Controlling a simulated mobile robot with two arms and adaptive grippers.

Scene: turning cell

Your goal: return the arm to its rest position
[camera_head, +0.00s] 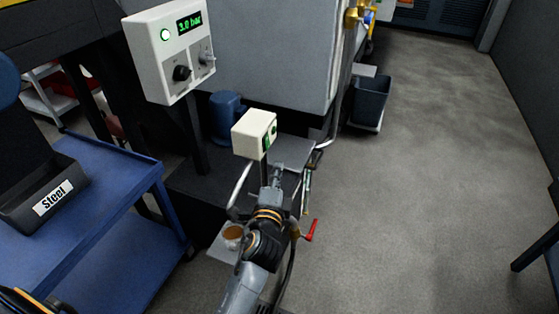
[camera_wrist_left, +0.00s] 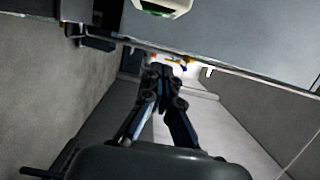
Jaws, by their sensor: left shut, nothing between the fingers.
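My left arm reaches up from the bottom middle of the head view. Its gripper (camera_head: 277,172) is near a small cream box with green buttons (camera_head: 255,132) on a post. The gripper looks a little in front of and below the box; I cannot tell whether they touch. In the left wrist view the fingers of the gripper (camera_wrist_left: 164,72) are together, with nothing between them. Part of a white box with green (camera_wrist_left: 163,7) shows at the top of that view. My right gripper is in neither view.
A control panel (camera_head: 173,50) reading 3.0 bar stands behind on the left. A blue cart (camera_head: 110,190) carries a black bin labelled Steel (camera_head: 45,205). Open floor (camera_head: 430,170) lies right.

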